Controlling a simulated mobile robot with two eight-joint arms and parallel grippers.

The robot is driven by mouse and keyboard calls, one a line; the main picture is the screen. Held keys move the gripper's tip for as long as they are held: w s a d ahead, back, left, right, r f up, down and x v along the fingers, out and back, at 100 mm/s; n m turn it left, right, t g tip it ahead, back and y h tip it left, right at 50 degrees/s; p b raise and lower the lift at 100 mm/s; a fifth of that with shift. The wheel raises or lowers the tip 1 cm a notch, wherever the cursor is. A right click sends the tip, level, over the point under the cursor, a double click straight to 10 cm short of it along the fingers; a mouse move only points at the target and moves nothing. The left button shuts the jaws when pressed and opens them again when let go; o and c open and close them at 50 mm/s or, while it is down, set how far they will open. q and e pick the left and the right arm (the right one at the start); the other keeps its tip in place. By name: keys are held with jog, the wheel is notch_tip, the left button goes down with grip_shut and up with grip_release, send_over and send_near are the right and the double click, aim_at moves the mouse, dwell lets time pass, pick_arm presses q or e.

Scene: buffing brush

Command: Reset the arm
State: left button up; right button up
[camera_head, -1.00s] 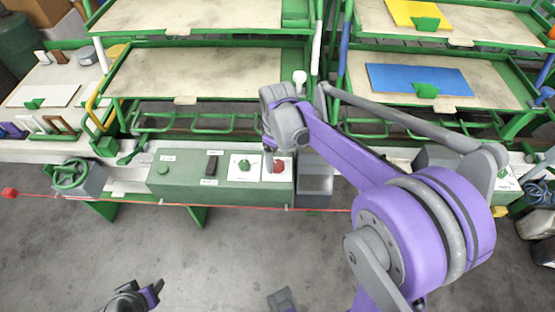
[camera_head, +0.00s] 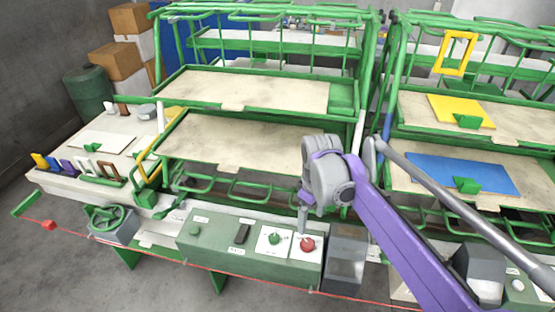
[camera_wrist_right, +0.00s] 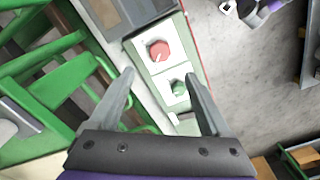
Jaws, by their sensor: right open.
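My right gripper (camera_head: 303,214) is open and points down above the green control panel (camera_head: 208,252). Nothing shows between its fingers. Its tips are close above the red knob (camera_head: 307,244), with the green knob (camera_head: 275,238) just to the left. In the right wrist view the open fingers (camera_wrist_right: 160,82) stand apart, with the red knob (camera_wrist_right: 158,50) and green knob (camera_wrist_right: 178,88) beyond them on white plates. I cannot tell whether a finger touches the panel. My left gripper is not in the head view.
Green racks hold a blue board (camera_head: 450,172) and a yellow board (camera_head: 461,111). A valve wheel (camera_head: 106,217) and a worktable (camera_head: 62,178) are at the left. A red line (camera_head: 130,248) runs along the front. Bare floor (camera_head: 75,280) lies before it.

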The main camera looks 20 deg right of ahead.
jog(key=s+a+f+m+t+p, duration=0.1)
jog(key=s+a+m+t+p, duration=0.1)
jog(key=s, duration=0.6)
jog(key=s+a+f+m+t+p, duration=0.1)
jog(key=s+a+m+t+p, duration=0.2)
jog(key=s+a, duration=0.2)
jog(key=s, duration=0.2)
jog(key=shift+s, duration=0.4)
